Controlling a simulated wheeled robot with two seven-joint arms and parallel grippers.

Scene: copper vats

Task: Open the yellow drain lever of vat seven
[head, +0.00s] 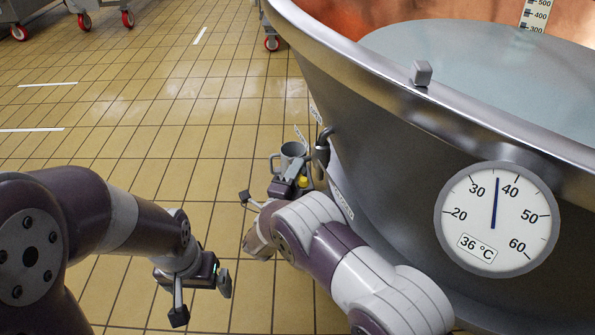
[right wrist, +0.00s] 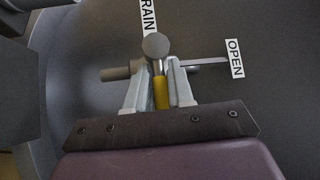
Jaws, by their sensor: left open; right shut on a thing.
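The yellow drain lever (right wrist: 161,93) lies between the two pale fingers of my right gripper (right wrist: 157,70) in the right wrist view. The gripper is shut on it. A round grey end (right wrist: 155,45) shows just beyond the yellow part. An OPEN label (right wrist: 235,58) is to the right, at the end of a thin pale line; the lever is apart from it. In the head view a small yellow bit (head: 303,182) shows beside the vat (head: 395,180), largely hidden by my right arm. My left gripper (head: 201,298) is open and empty over the floor.
A label ending in RAIN (right wrist: 148,16) is on the vat wall. A round gauge (head: 497,220) reads 36 °C. The tiled floor (head: 150,130) at left is clear; wheeled frames stand far back.

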